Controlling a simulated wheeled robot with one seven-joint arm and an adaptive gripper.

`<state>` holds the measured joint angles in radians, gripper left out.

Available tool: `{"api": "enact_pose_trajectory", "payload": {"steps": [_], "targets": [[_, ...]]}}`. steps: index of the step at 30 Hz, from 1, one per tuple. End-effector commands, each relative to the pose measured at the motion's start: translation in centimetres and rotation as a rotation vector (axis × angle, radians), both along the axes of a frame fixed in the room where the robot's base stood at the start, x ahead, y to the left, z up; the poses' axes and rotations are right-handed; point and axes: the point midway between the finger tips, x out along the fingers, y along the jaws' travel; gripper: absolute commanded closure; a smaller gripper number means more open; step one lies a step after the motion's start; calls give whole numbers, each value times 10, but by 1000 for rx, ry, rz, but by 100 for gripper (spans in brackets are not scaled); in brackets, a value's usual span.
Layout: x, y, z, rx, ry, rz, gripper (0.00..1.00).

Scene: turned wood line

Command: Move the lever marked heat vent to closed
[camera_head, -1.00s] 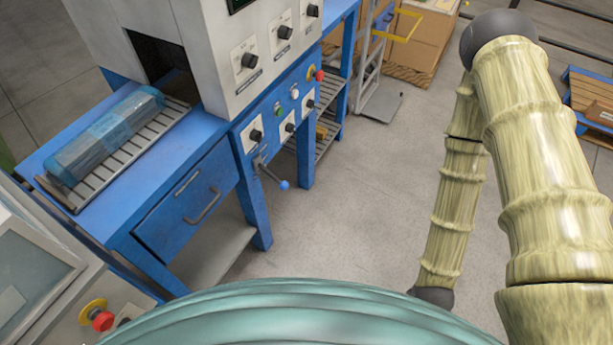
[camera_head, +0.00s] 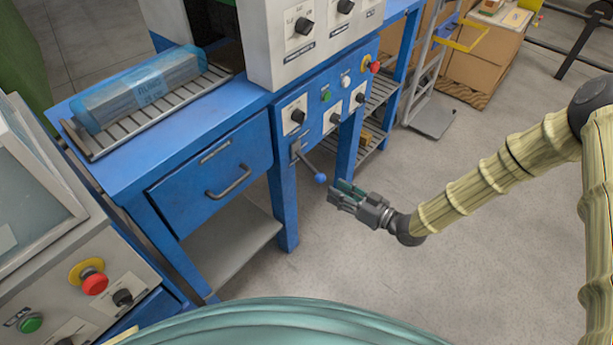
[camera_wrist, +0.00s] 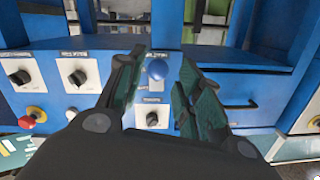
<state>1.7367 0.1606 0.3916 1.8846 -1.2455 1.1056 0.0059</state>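The lever has a blue ball knob (camera_head: 320,178) on a thin dark rod. It sticks out and down from a bracket at the left end of the blue panel front. Its marking is too small to read. In the wrist view the ball (camera_wrist: 157,69) shows between the fingertips, farther away than they are. My gripper (camera_head: 340,190) is open and empty, just right of the ball in the head view. Its fingers (camera_wrist: 160,75) stand apart on both sides of the ball with no clear contact. The rod is mostly hidden behind the ball in the wrist view.
Several black dials (camera_head: 298,116) and a red stop button (camera_head: 375,66) are on the blue panel. A blue drawer (camera_head: 212,170) with a handle is left of the lever. A wrapped bundle (camera_head: 140,90) lies on the roller bed (camera_head: 165,116).

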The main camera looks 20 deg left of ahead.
Motion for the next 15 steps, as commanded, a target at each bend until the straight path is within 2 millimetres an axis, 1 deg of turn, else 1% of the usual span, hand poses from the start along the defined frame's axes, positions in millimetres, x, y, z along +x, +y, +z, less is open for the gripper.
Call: {"api": "enact_pose_trajectory", "payload": {"steps": [1,6,11,15], "targets": [[6,5,2,26,-36,20,65],[13,15,17,72,-105,67,65],[16,26,19,78,-114,73,65],[20,45,19,78,-112,73,65]]}}
